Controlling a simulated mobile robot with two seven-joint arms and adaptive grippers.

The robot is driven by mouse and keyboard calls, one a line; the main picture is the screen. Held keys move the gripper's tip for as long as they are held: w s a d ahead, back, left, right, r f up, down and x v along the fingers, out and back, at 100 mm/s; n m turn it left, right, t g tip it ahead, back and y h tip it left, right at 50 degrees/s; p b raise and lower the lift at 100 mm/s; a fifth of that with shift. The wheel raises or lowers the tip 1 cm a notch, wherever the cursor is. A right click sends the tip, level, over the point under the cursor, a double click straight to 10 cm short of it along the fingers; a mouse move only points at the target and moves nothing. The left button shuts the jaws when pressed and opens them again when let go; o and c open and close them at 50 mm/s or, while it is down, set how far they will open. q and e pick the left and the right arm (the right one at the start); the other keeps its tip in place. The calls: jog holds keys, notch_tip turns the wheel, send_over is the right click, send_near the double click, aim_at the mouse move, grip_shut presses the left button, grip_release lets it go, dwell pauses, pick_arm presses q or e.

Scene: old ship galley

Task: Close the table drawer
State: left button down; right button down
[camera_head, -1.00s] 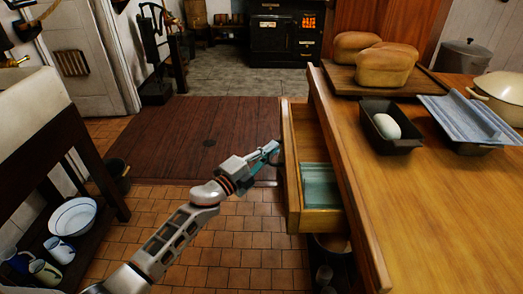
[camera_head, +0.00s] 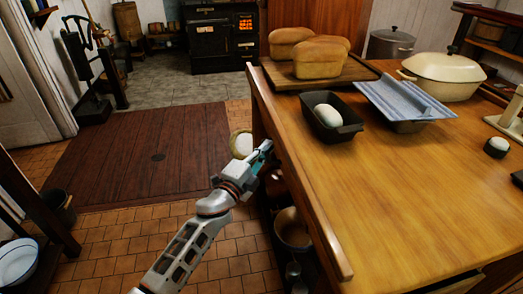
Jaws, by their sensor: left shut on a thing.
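The wooden table (camera_head: 400,190) fills the right side of the head view. Its drawer no longer sticks out past the left edge of the tabletop; the drawer front and handle are hidden below that edge. My left gripper (camera_head: 264,150) is at this left side of the table, close against it, where the drawer front would be. My right gripper is not in view.
On the table are bread loaves on a board (camera_head: 338,83), a dark pan (camera_head: 340,132) with a white oval lump, a blue-grey cloth (camera_head: 400,97) and a cream pot (camera_head: 446,72). Pots stand below the table.

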pick_arm(q)
jog(key=shift+d, duration=0.2)
jog(key=c, duration=2.1)
grip_release()
jog(key=shift+d, duration=0.15)
jog(key=shift+c, duration=0.2)
jog(key=shift+s+a+f, duration=0.1)
jog(key=shift+s+a, duration=0.15)
jog(key=shift+a, duration=0.05)
jog(key=v, duration=1.1)
jog(key=shift+s, duration=0.1)
